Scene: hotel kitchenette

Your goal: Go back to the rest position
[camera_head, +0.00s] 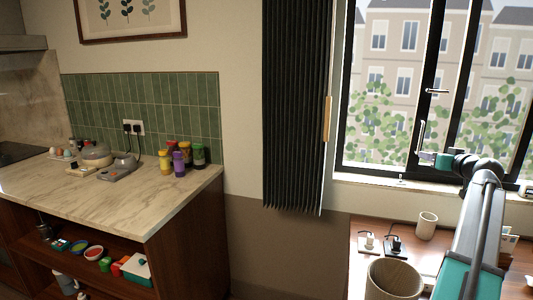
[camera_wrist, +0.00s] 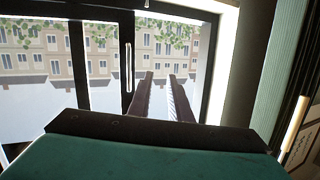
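My gripper (camera_head: 426,157) is raised in front of the window, at the end of my arm on the right of the head view. In the wrist view, its two dark fingers (camera_wrist: 163,78) stand apart with light showing between them. It is open and nothing is seen between the fingers. The window (camera_head: 400,95) has dark frames and a handle (camera_head: 437,91). A handle also shows in the wrist view (camera_wrist: 128,66), left of the fingers. The wrist picture looks upside down.
Below my arm, a wooden desk (camera_head: 375,232) holds a large round bin-like container (camera_head: 393,281), a cup (camera_head: 427,225) and small items. A dark curtain (camera_head: 293,110) hangs left of the window. A marble counter (camera_head: 110,205) with jars (camera_head: 199,155) stands at the left.

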